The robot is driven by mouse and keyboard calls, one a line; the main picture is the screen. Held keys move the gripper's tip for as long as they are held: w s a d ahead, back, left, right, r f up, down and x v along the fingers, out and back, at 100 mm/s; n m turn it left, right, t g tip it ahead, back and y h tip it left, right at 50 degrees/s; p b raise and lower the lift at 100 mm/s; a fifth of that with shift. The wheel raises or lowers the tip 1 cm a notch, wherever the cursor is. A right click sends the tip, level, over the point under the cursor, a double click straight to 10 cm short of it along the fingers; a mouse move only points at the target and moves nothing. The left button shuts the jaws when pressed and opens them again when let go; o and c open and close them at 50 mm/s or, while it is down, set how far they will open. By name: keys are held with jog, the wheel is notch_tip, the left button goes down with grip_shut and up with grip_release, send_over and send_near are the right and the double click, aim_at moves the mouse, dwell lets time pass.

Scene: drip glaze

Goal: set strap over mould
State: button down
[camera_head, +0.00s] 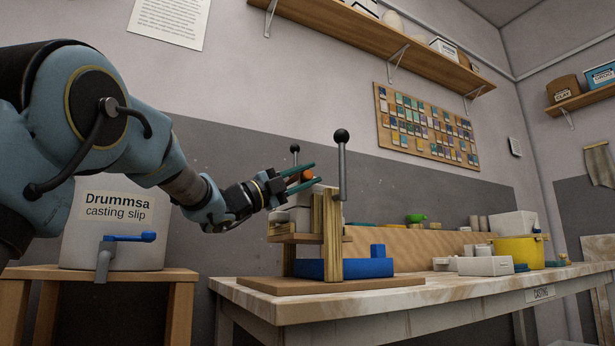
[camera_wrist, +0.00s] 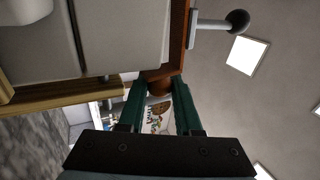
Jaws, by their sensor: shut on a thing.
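The pale grey mould (camera_head: 299,217) sits on a wooden stand (camera_head: 331,238) at the near left of the bench. It fills the upper left of the wrist view (camera_wrist: 120,35). My gripper (camera_head: 308,174) reaches in from the left just above the mould. I cannot tell whether the strap touches the mould.
Black-knobbed upright rods (camera_head: 342,170) rise beside the mould. A blue tray (camera_head: 345,268) lies under the stand. A yellow pot (camera_head: 516,252) and white moulds (camera_head: 485,266) stand farther right on the bench (camera_head: 420,300). A casting slip tank (camera_head: 118,235) stands at left.

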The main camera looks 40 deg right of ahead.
jog(key=c, duration=0.6)
grip_release()
jog(key=p+v, duration=0.1)
jog(key=v, duration=1)
